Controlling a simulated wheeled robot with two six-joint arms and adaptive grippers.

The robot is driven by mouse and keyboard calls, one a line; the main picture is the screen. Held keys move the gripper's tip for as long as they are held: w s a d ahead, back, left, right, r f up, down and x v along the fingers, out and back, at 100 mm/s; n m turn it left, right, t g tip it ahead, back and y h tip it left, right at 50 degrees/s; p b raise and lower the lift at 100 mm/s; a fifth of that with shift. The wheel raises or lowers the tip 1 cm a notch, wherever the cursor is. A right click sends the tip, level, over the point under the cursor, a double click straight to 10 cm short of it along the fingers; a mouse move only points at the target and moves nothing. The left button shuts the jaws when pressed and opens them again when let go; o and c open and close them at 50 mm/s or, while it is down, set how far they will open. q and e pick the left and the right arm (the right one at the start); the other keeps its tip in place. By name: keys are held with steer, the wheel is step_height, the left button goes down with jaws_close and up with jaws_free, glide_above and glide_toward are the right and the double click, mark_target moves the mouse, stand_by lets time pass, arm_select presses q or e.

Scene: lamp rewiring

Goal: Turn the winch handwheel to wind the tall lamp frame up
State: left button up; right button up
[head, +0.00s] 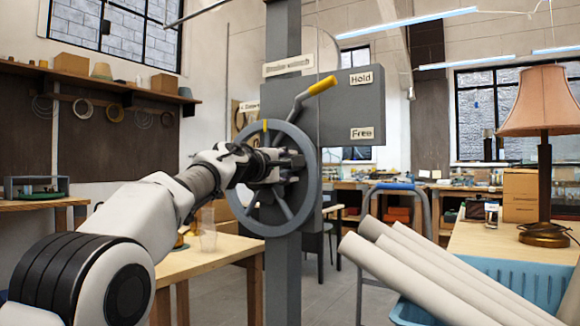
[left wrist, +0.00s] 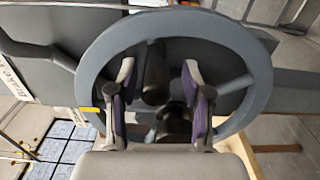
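The grey winch handwheel (head: 312,190) is mounted on a grey post, with a yellow mark near its top. My left gripper (head: 292,165) reaches in front of the wheel, right of its hub. In the left wrist view, the handwheel (left wrist: 262,75) rings my left gripper (left wrist: 158,95). Its two fingers stand apart on either side of a dark cylindrical part (left wrist: 155,72), with gaps showing. A second dark rounded part (left wrist: 173,125) lies lower between them. I cannot tell which is the handle or hub. My right gripper and the tall lamp frame are not in view.
A yellow-tipped lever (head: 318,88) rises above the wheel, pointing toward the "Hold" label (head: 361,79); a "Free" label (head: 361,133) is below. Pale tubes (head: 440,275) in a blue crate (head: 520,283) stand at right, near a table lamp (head: 542,110). A wooden table (head: 215,250) is behind my arm.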

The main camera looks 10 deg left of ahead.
arm_select(q)
steer(key=shift+s+d+r, duration=0.15)
steer(key=shift+s+r, duration=0.05)
steer(key=v, duration=0.7)
steer(key=shift+f, duration=0.1)
